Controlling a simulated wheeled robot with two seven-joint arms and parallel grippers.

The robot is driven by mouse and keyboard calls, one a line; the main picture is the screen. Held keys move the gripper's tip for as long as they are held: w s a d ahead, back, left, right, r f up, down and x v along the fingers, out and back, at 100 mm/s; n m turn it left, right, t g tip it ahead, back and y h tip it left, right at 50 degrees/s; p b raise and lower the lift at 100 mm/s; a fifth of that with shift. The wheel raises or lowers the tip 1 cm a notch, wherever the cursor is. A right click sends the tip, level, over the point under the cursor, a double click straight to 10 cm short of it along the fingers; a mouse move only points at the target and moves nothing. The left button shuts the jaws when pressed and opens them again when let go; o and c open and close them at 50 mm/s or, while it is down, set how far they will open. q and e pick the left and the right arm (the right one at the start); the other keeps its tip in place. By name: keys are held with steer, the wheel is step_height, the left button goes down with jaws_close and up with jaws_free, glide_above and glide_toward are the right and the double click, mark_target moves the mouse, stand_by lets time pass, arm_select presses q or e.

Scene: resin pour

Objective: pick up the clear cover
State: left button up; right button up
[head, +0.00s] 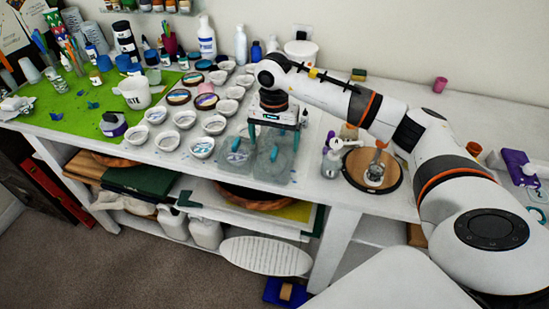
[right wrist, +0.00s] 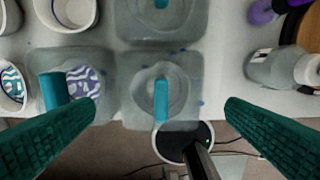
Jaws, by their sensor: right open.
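Several clear, boxy covers with teal bar handles sit near the front edge of the white table. The middle clear cover (right wrist: 183,112) is below my right gripper in the right wrist view, its handle (right wrist: 161,100) between the fingers; it also shows in the head view (head: 285,172). A left clear cover (right wrist: 40,68) stands beside it over a purple-and-white swirled piece (right wrist: 82,82). A third clear cover (right wrist: 195,20) lies further back. My right gripper (head: 274,142) is open and empty, pointing down, its fingers on either side of the handle and apart from it. My left gripper is out of view.
Small white cups (head: 202,147) with several swirled pours stand left of the covers. A pump bottle (head: 332,160) and a round wooden board (head: 392,178) are to the right. A green mat (head: 60,125) with a white mug (head: 135,93) is further left.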

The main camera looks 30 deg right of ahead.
mark_target(275, 151)
step_height(275, 151, down, 4)
steer(key=shift+s+r+p, duration=0.1)
steer(key=shift+p, duration=0.7)
steer(key=shift+f, duration=0.4)
steer(key=c, duration=0.6)
